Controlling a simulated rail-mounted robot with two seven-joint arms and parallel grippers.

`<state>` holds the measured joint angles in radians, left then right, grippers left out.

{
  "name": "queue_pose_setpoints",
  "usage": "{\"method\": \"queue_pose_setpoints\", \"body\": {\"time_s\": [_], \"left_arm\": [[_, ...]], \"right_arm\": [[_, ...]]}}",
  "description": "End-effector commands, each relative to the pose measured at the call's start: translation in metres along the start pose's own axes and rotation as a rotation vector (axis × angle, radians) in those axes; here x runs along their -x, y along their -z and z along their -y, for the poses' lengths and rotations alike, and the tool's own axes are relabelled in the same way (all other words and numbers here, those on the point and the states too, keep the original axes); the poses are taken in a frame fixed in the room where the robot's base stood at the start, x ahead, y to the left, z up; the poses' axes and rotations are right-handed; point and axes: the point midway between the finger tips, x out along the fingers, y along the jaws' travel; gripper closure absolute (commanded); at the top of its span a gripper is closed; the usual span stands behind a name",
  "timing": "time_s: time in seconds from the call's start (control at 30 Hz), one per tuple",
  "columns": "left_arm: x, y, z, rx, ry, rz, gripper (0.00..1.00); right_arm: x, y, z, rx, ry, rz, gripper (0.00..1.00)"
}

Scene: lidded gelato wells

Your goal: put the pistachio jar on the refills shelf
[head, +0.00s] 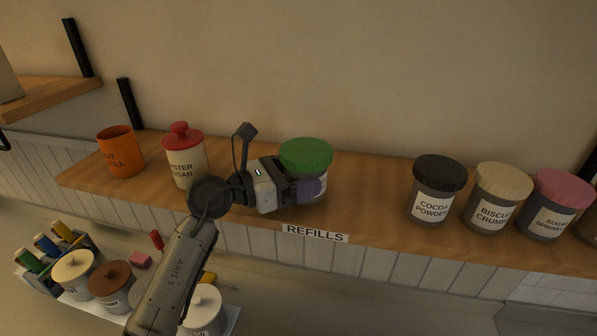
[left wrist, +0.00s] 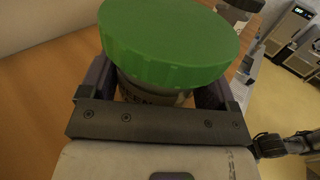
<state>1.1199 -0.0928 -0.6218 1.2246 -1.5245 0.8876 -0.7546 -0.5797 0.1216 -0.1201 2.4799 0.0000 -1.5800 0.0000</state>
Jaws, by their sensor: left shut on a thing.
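The green-lidded jar (head: 306,155) is upright at the refills shelf (head: 375,200), between the red-lidded jar and the black-lidded jar. Its label is mostly hidden, so I cannot read the word pistachio. My left gripper (head: 300,188) is shut around the jar's body below the lid. In the left wrist view the green lid (left wrist: 170,42) stands between the two fingers. I cannot tell whether the jar's base touches the shelf. The REFILLS label (head: 315,234) is on the shelf's front edge. My right gripper does not show clearly in the head view.
An orange pot (head: 120,152) and a red-lidded jar (head: 184,160) stand left on the shelf. Cocoa powder (head: 437,188), biscuit crumb (head: 496,197) and pink-lidded sugar sprinkles (head: 557,205) jars stand right. Bare shelf lies between the green-lidded and cocoa jars. Lidded wells (head: 111,287) sit below.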

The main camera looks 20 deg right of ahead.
Motion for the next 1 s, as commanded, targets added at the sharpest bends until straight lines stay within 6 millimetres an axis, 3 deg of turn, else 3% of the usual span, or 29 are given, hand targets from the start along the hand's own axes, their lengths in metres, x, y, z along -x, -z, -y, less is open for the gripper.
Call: {"method": "queue_pose_setpoints", "body": {"time_s": [0.6, 0.63, 0.8, 1.0], "left_arm": [[0.000, 0.014, 0.000, -0.002, -0.001, 0.002, 0.53], [0.000, 0.013, 0.000, -0.001, 0.000, 0.001, 0.15], [0.000, 0.013, 0.000, -0.001, -0.001, 0.000, 0.00], [0.000, 0.013, 0.000, -0.001, 0.000, 0.000, 0.00]], "right_arm": [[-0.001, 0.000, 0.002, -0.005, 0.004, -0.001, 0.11], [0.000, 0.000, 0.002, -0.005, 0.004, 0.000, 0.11], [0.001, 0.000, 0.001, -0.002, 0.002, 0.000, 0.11], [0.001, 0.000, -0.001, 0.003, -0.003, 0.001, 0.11]]}}
